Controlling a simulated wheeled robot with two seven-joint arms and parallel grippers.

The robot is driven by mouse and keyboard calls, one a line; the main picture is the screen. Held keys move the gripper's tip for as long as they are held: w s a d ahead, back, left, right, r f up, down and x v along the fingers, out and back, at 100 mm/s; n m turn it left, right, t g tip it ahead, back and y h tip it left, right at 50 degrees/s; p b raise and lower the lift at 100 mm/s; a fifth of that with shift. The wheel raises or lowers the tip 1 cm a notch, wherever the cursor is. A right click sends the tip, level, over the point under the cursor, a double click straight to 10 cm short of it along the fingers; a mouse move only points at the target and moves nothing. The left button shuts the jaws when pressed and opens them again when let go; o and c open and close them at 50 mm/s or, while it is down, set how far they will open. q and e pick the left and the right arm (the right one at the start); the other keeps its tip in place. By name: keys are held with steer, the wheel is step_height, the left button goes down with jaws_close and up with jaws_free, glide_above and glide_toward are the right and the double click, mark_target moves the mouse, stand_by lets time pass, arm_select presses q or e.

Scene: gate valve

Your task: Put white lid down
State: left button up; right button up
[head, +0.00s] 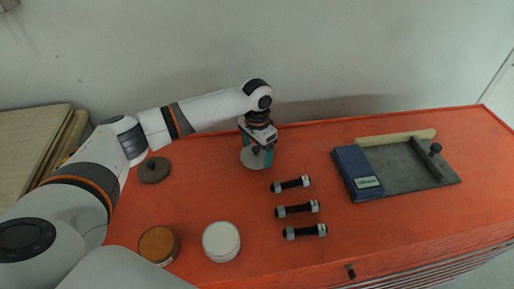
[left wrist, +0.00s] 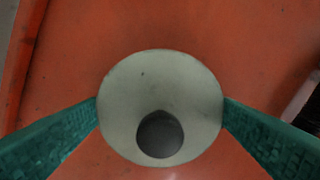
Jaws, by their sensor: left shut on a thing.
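My left gripper (head: 257,150) reaches over the far left part of the red-orange bench. Its teal fingers are shut on a pale round lid (head: 254,161), which lies flat beneath it close to the bench top. I cannot tell whether the lid touches the surface. In the left wrist view the off-white lid (left wrist: 160,80) sits between the two fingers, pressed at its left and right edges, with a dark round spot low on its face. My right gripper is not in view.
On the bench (head: 400,230) stand a white round tub (head: 221,241), an orange-topped tub (head: 158,245) and a brown ring (head: 154,170). Several bolts (head: 297,210) lie right of the gripper. A blue box (head: 357,173) and grey plate (head: 410,168) are farther right. A wall rises behind.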

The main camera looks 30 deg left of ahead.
mark_target(257, 148)
arm_select(q)
steer(key=shift+f, duration=0.2)
steer(key=shift+f, duration=0.15)
steer(key=o, duration=0.8)
steer(key=shift+o, duration=0.2)
step_height(257, 148, up, 11)
steer(key=b, duration=0.3)
steer(key=shift+d, duration=0.1)
steer(key=shift+r, duration=0.7)
